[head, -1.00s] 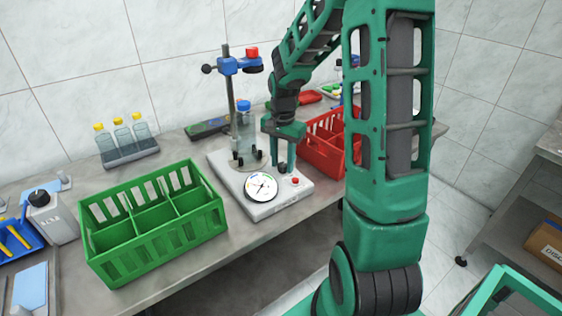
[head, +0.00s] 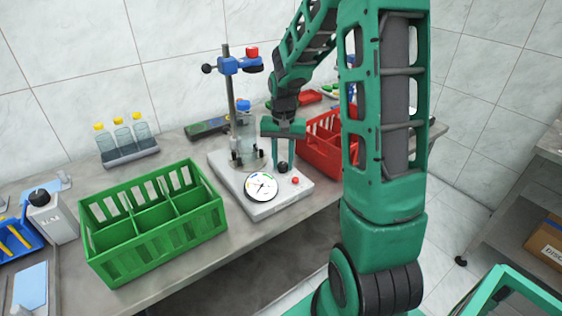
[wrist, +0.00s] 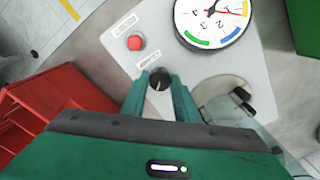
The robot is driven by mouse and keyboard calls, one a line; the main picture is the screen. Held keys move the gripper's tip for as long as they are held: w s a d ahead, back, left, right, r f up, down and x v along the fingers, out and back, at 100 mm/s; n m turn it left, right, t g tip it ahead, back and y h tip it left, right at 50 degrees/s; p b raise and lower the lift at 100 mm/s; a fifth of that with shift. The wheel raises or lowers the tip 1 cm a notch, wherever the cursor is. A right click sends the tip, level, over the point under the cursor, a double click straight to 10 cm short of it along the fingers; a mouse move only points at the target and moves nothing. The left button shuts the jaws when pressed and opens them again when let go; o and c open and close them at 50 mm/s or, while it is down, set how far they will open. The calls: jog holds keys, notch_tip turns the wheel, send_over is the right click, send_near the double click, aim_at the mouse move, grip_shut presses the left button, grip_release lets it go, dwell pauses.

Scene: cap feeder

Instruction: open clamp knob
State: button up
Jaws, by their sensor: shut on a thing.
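The clamp knob (wrist: 159,80) is a small round black knob on the pale base plate of the test stand (head: 280,207). In the wrist view it sits between the tips of my gripper (wrist: 160,88), one green finger on each side, and the fingers are shut on it. In the head view my gripper (head: 284,166) points down at the knob (head: 283,168) from above.
A red button (wrist: 135,42) and a round dial (wrist: 213,14) are close to the knob. A red crate (head: 318,137) stands to the right and a green crate (head: 152,258) to the left. Bottles with yellow caps (head: 121,136) stand at the back left.

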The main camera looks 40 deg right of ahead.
aim_at(282, 164)
jog(key=n, duration=0.5)
jog(key=shift+w+a+r+n, duration=0.1)
jog(key=shift+w+n, duration=0.1)
jog(key=shift+n, duration=0.1)
jog(key=n, duration=0.4)
jog(key=shift+n, duration=0.4)
jog(key=o, duration=1)
jog(key=shift+c, duration=0.2)
jog(key=shift+o, duration=0.5)
jog(key=shift+s, duration=0.1)
notch_tip(282, 164, up, 11)
